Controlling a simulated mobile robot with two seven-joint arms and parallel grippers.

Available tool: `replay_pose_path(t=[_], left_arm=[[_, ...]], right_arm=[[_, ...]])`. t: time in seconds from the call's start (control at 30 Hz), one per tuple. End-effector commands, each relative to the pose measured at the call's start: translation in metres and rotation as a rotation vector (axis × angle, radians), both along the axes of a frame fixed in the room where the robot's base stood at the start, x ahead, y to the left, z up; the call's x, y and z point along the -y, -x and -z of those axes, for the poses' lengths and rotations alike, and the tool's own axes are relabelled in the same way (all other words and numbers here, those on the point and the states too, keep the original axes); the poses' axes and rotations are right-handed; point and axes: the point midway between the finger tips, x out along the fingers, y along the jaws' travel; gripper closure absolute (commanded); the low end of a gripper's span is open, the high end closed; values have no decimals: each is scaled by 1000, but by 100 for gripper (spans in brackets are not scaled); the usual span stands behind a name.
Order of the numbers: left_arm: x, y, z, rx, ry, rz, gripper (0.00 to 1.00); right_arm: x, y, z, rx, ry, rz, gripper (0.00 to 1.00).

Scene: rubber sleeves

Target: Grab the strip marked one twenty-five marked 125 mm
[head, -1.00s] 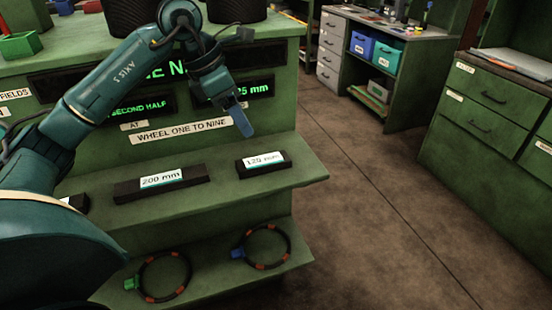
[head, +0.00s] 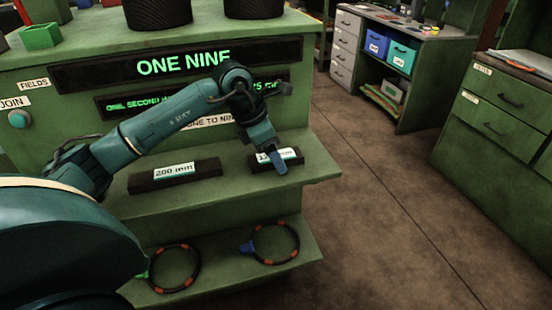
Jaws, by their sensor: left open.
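A short dark strip (head: 293,158) with a white label lies on the right end of the green upper shelf. Its label is partly covered by my gripper, so I cannot read the number now. A longer dark strip (head: 172,175) labelled 200 mm lies to its left. My left gripper (head: 280,162) is open, pointing down over the front of the short strip, with its blue fingertip in front of the label. I cannot tell whether it touches the strip. My right gripper is not in view.
The green shelf (head: 222,194) has bare room between the strips. Two dark rings with orange bands, one at left (head: 174,270) and one at right (head: 276,244), lie on the lower shelf. A lit display panel (head: 183,63) stands behind. Open floor lies right.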

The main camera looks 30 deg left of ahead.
Motion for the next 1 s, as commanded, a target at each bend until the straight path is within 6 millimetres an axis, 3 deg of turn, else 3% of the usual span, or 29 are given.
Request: replay_pose_path(t=[0.23, 0.8, 1.0], left_arm=[[0, -1, 1, 1, 0, 0, 34], [0, 0, 1, 1, 0, 0, 81], [0, -1, 0, 1, 0, 0, 82]], right_arm=[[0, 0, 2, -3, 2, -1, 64], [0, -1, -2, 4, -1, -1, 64], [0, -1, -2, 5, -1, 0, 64]])
